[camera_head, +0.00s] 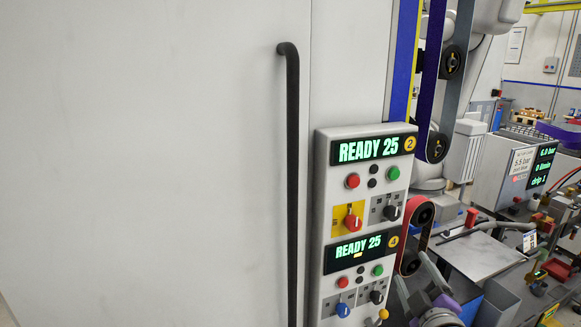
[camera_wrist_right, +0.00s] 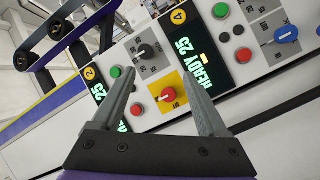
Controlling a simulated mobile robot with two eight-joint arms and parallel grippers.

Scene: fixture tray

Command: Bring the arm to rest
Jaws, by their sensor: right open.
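My right gripper (camera_head: 418,284) shows at the lower edge of the head view, just right of the control panel (camera_head: 320,240). Its two grey fingers are spread and nothing is between them. In the right wrist view my right gripper (camera_wrist_right: 158,76) is open, with the panel's knobs and buttons behind the fingertips. Whether the fingers touch the panel I cannot tell; they appear apart from it. My left gripper is in neither view.
The panel has two "READY 25" displays, a red knob (camera_head: 350,221) on a yellow plate, and a blue knob (camera_head: 342,310). A black vertical handle (camera_head: 292,180) stands left of it. Belt arms with black rollers (camera_head: 451,62) and a cluttered bench are at right.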

